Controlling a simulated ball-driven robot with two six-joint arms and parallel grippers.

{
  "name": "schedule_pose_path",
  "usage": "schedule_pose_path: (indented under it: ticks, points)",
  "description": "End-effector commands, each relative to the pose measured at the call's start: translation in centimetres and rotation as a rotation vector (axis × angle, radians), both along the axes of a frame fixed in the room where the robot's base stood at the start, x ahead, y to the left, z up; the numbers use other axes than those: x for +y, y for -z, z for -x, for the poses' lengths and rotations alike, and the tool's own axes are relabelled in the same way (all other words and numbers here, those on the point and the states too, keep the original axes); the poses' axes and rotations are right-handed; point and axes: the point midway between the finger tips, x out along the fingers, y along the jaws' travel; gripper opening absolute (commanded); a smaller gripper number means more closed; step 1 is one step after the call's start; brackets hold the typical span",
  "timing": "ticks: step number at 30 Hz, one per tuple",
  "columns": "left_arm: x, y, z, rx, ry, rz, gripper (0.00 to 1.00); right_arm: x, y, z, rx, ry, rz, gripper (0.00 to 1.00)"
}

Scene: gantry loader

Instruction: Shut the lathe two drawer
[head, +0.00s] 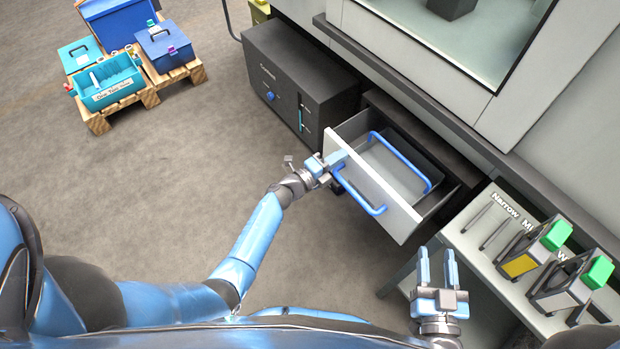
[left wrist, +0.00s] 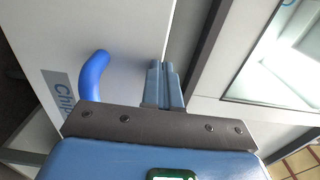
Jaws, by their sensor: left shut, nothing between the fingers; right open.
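The pale drawer (head: 401,222) stands pulled out from the dark machine base. Its front has a blue bar handle (head: 357,196); the handle also shows in the left wrist view (left wrist: 92,74), beside a label of which "Chip" can be read. Inside the drawer lies a grey tray-like part with a second blue handle (head: 401,158). My left gripper (head: 340,158) is shut and empty at the drawer front's left end, by its top edge; its fingers (left wrist: 162,68) overlap the front panel, and contact cannot be told. My right gripper (head: 436,252) is open and empty, nearer than the drawer.
A dark cabinet (head: 290,75) stands left of the drawer. A pale table (head: 482,245) with green-topped fixtures (head: 545,240) is at the right, close to my right gripper. A wooden pallet (head: 150,97) with blue boxes is at upper left. The floor between is clear.

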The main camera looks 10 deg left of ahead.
Motion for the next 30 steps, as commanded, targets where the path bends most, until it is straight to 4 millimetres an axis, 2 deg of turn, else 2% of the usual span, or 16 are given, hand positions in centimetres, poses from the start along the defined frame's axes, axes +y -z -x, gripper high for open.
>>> schedule_pose_path:
  ticks: [1, 6, 15, 21, 30]
  points:
    - [-1.3, 0.3, -1.2, -0.006, 0.005, 0.001, 0.00, 0.0, 1.2, 0.0, 0.000, 0.000, 0.000, 0.45]
    - [-4.6, 0.4, -4.5, -0.004, 0.003, 0.002, 0.00, 0.0, 3.3, 0.0, 0.000, 0.000, 0.000, 0.45]
    - [-9.4, 0.4, -9.3, -0.003, 0.001, 0.001, 0.00, 0.0, 7.0, 0.0, 0.000, 0.000, 0.000, 0.45]
    - [-11.2, 0.3, -11.2, -0.001, 0.000, 0.001, 0.00, 0.0, 8.4, 0.0, 0.000, 0.000, 0.000, 0.45]
    - [-12.0, -0.1, -12.1, -0.001, -0.001, 0.001, 0.00, 0.0, 8.9, 0.0, 0.000, 0.000, 0.000, 0.45]
